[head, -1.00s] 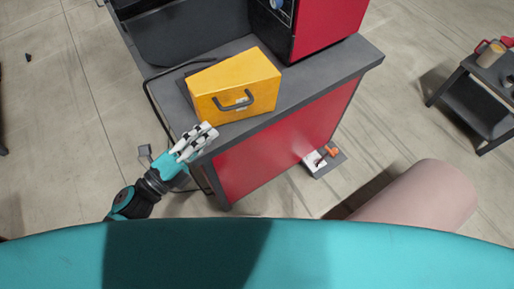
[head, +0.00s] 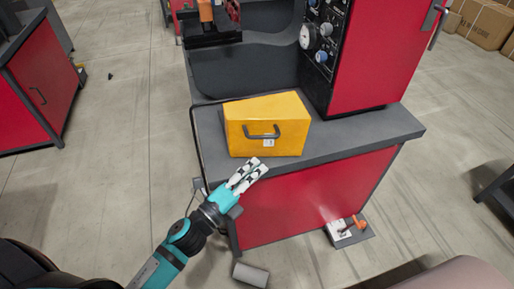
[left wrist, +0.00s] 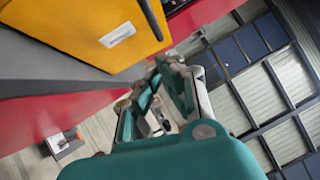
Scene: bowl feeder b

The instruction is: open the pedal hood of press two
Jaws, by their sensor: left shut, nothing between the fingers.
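The pedal hood is a yellow box (head: 250,112) with a dark handle (head: 262,134) on its front face. It sits closed on the grey bench ledge of the press. In the left wrist view the yellow hood (left wrist: 85,30) fills the upper left, with part of its handle (left wrist: 151,18) at the top. My left gripper (head: 257,168) is shut and empty. In the head view its white fingers point up toward the handle, just below it and apart from it. The left wrist view also shows the fingers (left wrist: 170,75). My right gripper is out of view.
A red cabinet with a dark control panel (head: 322,50) stands on the bench at right. The bench's red front (head: 300,195) lies below the ledge. An orange-topped item (head: 358,222) sits on a low plate by its base.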

